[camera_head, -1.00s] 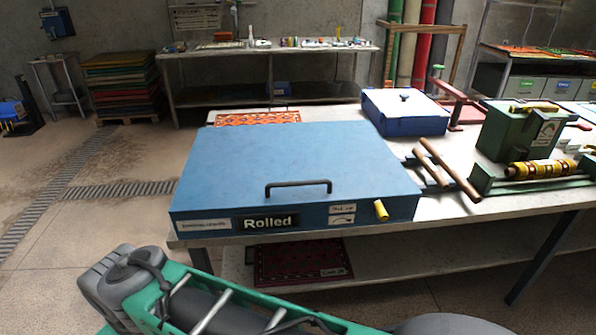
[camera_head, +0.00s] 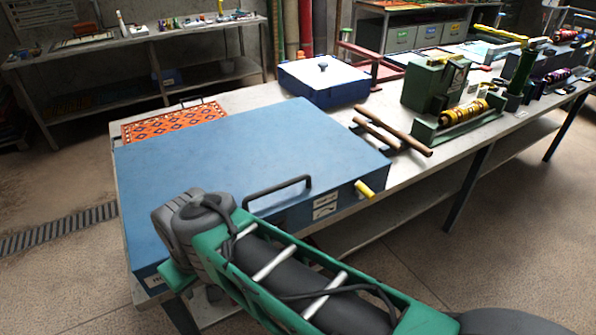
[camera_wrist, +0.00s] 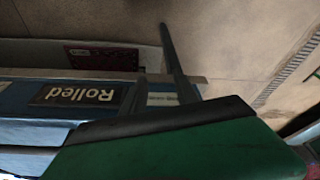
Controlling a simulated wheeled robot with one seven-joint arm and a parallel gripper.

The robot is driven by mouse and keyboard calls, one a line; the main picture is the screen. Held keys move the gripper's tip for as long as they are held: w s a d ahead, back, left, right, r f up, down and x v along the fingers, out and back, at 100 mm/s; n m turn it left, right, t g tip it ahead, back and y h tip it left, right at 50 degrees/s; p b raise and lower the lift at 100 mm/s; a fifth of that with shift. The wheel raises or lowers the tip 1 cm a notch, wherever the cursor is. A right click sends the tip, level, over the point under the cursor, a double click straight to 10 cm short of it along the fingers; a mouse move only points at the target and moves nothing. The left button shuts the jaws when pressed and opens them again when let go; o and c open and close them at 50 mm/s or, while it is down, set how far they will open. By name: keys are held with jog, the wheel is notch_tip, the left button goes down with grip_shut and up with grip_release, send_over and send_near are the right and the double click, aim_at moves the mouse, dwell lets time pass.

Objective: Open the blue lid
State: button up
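The large blue lid (camera_head: 240,150) lies flat and closed on the big blue box on the table. A black bar handle (camera_head: 278,192) stands on the lid's front part. My arm's grey and green end reaches over the box's front left in the head view and hides part of the front face. In the wrist view, the box's "Rolled" label (camera_wrist: 75,95) shows upside down at the left, close by. A green, black-edged part of my gripper (camera_wrist: 180,142) fills the bottom of that view. Its fingertips are not clear, and I see nothing held.
A yellow peg (camera_head: 365,189) sticks out of the box's front right. Wooden rods (camera_head: 395,136), a smaller blue box with a knob (camera_head: 323,82) and a green roller machine (camera_head: 440,90) stand to the right. An orange patterned rug (camera_head: 172,122) lies behind. Floor at front right is clear.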

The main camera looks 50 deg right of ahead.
jog(key=w+d+r+n+b, duration=0.1)
jog(key=w+d+r+n, duration=0.1)
jog(key=w+d+r+n+b, duration=0.1)
jog(key=w+d+r+n, duration=0.1)
jog(key=w+d+r, duration=0.1)
jog(key=w+d+r+n+b, duration=0.1)
jog(key=w+d+r+n, duration=0.1)
jog(key=d, duration=0.1)
jog(key=shift+w+d+r+y, duration=0.15)
jog(key=shift+w+r+y, duration=0.1)
jog(key=shift+y, duration=0.15)
jog(key=s+d+r+n+b, duration=0.15)
jog(key=d+r+n, duration=0.3)
jog(key=d, duration=0.75)
jog(key=n+g+h+b, duration=0.1)
jog(key=n+h, duration=0.1)
jog(key=n, duration=0.2)
send_near(276, 188)
jog(key=f, duration=0.1)
jog(key=b+x, duration=0.6)
jog(key=x, duration=0.1)
jog(key=shift+w+d+b, duration=0.2)
jog(key=shift+w+b, duration=0.05)
jog(key=shift+b, duration=0.05)
jog(key=shift+c, duration=0.2)
grip_shut()
